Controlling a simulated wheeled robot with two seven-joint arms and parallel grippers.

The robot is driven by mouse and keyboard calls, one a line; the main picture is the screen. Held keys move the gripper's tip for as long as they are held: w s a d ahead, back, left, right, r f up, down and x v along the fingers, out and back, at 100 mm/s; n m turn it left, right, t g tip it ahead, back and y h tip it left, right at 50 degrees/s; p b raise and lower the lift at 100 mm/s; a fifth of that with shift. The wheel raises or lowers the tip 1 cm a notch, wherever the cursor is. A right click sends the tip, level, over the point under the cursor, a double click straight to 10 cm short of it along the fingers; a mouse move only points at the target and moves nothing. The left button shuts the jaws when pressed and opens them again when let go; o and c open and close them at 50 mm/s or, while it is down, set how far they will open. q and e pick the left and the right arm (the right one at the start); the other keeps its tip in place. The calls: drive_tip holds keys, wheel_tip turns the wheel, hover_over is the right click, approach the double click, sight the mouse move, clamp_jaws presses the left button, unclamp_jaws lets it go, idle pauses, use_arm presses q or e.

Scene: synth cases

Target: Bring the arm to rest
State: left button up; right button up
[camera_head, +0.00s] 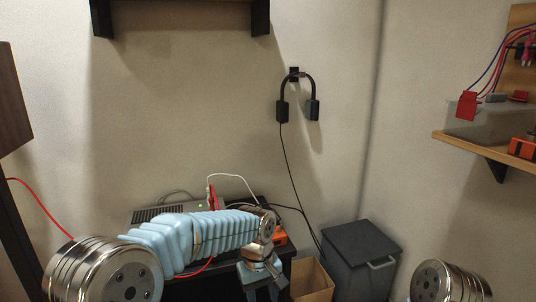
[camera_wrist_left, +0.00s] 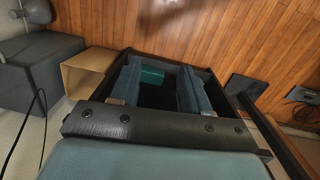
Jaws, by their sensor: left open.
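My left arm (camera_head: 200,235), in a pale blue ribbed cover, reaches in from the lower left of the head view. Its gripper (camera_head: 262,278) hangs down at the bottom centre, partly cut off by the frame edge. In the left wrist view, the two blue-grey fingers of this gripper (camera_wrist_left: 160,92) stand apart, and I see nothing held. A green block (camera_wrist_left: 152,75) shows beyond and between them, partly hidden. A round metal joint (camera_head: 447,284) of my right arm shows at the lower right; its gripper is out of view.
A dark grey lidded bin (camera_head: 362,243) and an open cardboard box (camera_head: 311,280) stand right of my left gripper. A grey device (camera_head: 160,212) with cables sits behind the arm. Headphones (camera_head: 297,95) hang on the wall. A wooden shelf (camera_head: 480,147) juts out at right.

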use_arm(q)
drive_tip(key=s+a+f+m+h, duration=0.1)
drive_tip(key=s+a+f, duration=0.1)
drive_tip(key=f, duration=0.5)
drive_tip(key=s+a+f, duration=0.2)
drive_tip(key=s+f, duration=0.1)
drive_tip(key=f, duration=0.5)
drive_tip(key=s+a+f+m+h, duration=0.1)
drive_tip(key=s+a+f, duration=0.1)
drive_tip(key=f, duration=0.5)
drive_tip(key=s+a+f, duration=0.1)
drive_tip(key=s+f, duration=0.3)
drive_tip(key=s, duration=0.3)
drive_tip(key=s+a+f+t+h, duration=0.1)
drive_tip(key=s+a+f, duration=0.1)
drive_tip(key=s+f, duration=0.2)
drive_tip(key=s, duration=0.2)
drive_tip(key=shift+s+a+f+m, duration=0.15)
drive_tip(key=shift+s+f+m, duration=0.1)
drive_tip(key=shift+s+m, duration=0.15)
